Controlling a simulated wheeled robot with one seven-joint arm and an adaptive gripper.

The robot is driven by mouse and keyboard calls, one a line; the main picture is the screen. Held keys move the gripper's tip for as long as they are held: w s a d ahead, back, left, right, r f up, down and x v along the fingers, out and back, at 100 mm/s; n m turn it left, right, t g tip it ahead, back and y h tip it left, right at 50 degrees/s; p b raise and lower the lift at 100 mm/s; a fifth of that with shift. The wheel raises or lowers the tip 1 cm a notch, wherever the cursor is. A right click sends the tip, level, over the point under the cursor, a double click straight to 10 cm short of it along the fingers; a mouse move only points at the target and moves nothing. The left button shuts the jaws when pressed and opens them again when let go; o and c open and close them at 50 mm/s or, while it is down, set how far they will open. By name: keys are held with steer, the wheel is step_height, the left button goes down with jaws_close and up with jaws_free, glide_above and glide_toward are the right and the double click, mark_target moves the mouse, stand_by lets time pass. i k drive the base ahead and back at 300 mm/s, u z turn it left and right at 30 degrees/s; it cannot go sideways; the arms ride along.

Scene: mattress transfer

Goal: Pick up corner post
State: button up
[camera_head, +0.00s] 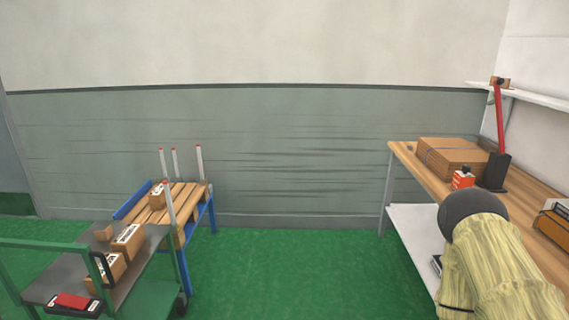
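Several thin white corner posts with red tips stand upright at a low slatted wooden platform (182,196) on blue legs, left of centre. One post (199,165) is at the right back, two posts (174,164) (162,164) are at the back, and one post (169,204) is at the front. My arm (490,262), in a pale yellow cover with a dark round joint, reaches in at the lower right, far from the posts. My gripper's fingers do not show.
A green cart (60,247) with cardboard boxes (127,241) and a red-black device (74,302) stands before the platform. A wooden workbench (408,153) at right holds a flat carton (450,155) and a red-handled tool (499,125). Green floor (300,265) between is clear.

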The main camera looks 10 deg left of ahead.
mark_target(175, 162)
steer(key=u, duration=0.45)
steer(key=i, duration=1.6)
steer(key=u, duration=0.6)
steer(key=i, duration=1.5)
steer(key=u, duration=0.25)
